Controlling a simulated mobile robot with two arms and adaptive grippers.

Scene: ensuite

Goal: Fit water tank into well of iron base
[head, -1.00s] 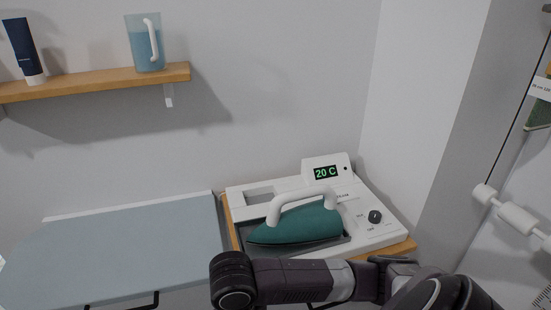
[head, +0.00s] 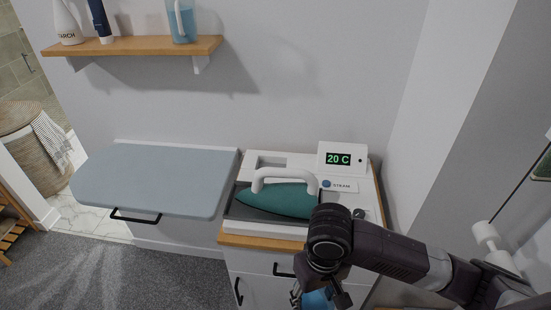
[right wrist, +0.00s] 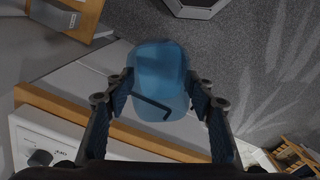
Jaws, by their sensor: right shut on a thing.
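A translucent blue water tank (right wrist: 160,75) is between the fingers of my right gripper (right wrist: 163,88), which is shut on it. In the head view the tank (head: 316,299) shows only partly at the bottom edge, below my right wrist and in front of the cabinet. The white iron base (head: 358,199) stands on the wooden cabinet top, with a lit "20 C" display. An empty rectangular well (head: 271,162) shows at its back left. A teal iron (head: 277,200) with a white handle rests on the base in front of the well. My left gripper is not in view.
A blue-grey ironing board (head: 155,178) lies left of the base. A wooden shelf (head: 130,48) with a blue jug (head: 181,22), a tube and a bottle hangs above. Walls stand behind and right. The space above the base is clear.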

